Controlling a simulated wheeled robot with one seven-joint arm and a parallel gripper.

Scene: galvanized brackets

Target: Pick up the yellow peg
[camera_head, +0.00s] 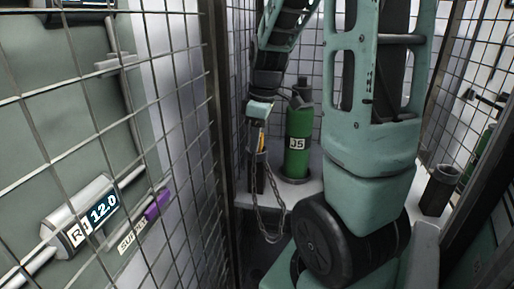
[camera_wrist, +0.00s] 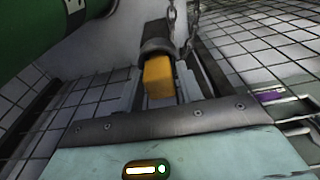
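The yellow peg (camera_wrist: 159,76) shows in the wrist view as a blocky yellow end at the mouth of a dark round holder (camera_wrist: 157,38). In the head view a sliver of the yellow peg (camera_head: 261,143) shows just above the dark upright holder (camera_head: 257,176). My gripper (camera_wrist: 158,88) is at the peg, with one grey finger on each side of it. Narrow gaps seem to show between the fingers and the peg, so the gripper looks open around it. The peg's far end is hidden in the holder.
A green cylinder (camera_head: 299,140) labelled J5 stands close to the right of the holder. A chain (camera_head: 268,212) hangs beside the holder. Wire mesh panels (camera_head: 150,120) close in the left side. Another dark open cup (camera_head: 439,189) stands at the right.

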